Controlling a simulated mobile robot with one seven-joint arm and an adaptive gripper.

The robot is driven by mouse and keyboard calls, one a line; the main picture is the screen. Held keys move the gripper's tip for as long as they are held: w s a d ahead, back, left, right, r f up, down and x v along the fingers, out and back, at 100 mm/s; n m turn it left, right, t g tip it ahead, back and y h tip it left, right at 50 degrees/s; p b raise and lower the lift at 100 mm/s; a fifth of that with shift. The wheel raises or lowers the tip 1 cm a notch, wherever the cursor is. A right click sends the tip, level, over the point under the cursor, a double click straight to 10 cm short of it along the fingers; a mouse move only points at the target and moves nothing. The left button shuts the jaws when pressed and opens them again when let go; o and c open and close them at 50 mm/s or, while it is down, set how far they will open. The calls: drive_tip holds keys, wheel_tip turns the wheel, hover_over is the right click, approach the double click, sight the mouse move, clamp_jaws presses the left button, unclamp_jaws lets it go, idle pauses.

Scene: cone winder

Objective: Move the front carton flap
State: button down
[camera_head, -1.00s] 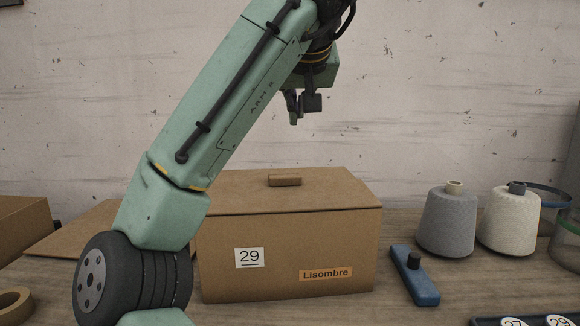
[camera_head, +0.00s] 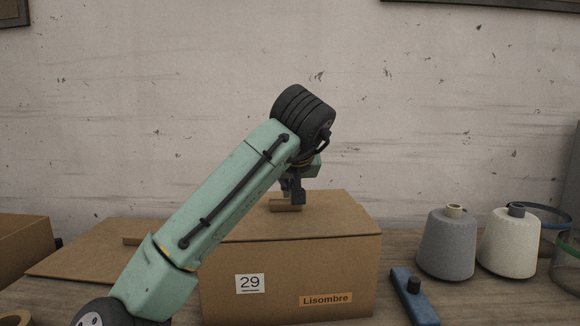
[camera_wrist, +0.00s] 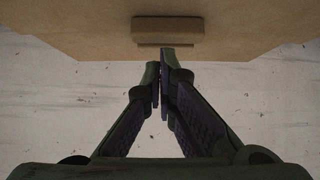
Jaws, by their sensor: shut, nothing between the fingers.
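The carton (camera_head: 285,270) stands on the table with label 29 and the name Lisombre on its front. Its top flap (camera_head: 340,211) lies flat or nearly so, with a small cardboard tab (camera_head: 284,205) on it. The tab also shows in the wrist view (camera_wrist: 167,31). Another flap (camera_head: 85,254) with a tab lies out to the left. My gripper (camera_head: 292,198) is shut and empty, at the tab on the top flap. In the wrist view my gripper (camera_wrist: 160,60) has its fingertips together just below the tab. I cannot tell whether they touch it.
A grey yarn cone (camera_head: 446,244) and a white yarn cone (camera_head: 509,242) stand on the right. A blue tool with a dark knob (camera_head: 414,297) lies beside the carton. Another carton (camera_head: 22,250) stands at the far left.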

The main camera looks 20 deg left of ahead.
drive_tip(key=shift+f, duration=0.2)
drive_tip(key=shift+w+f+b, duration=0.15)
drive_tip(key=shift+f+b, duration=0.6)
drive_tip(key=shift+f, duration=0.1)
drive_tip(key=shift+w+a+f, duration=0.1)
drive_tip(key=shift+w+f, duration=0.1)
drive_tip(key=shift+f, duration=0.05)
drive_tip(key=shift+s, duration=0.1)
drive_tip(key=shift+r, duration=0.15)
drive_tip(key=shift+a+r+p, duration=0.1)
drive_tip(key=shift+r+p, duration=0.8)
drive_tip(key=shift+r, duration=0.1)
drive_tip(key=r+p, duration=0.3)
drive_tip(key=p, duration=0.1)
drive_tip(key=shift+w+r, duration=0.25)
drive_tip(key=shift+w, duration=0.05)
drive_tip(key=b+v, duration=0.3)
drive_tip(key=v, duration=0.7)
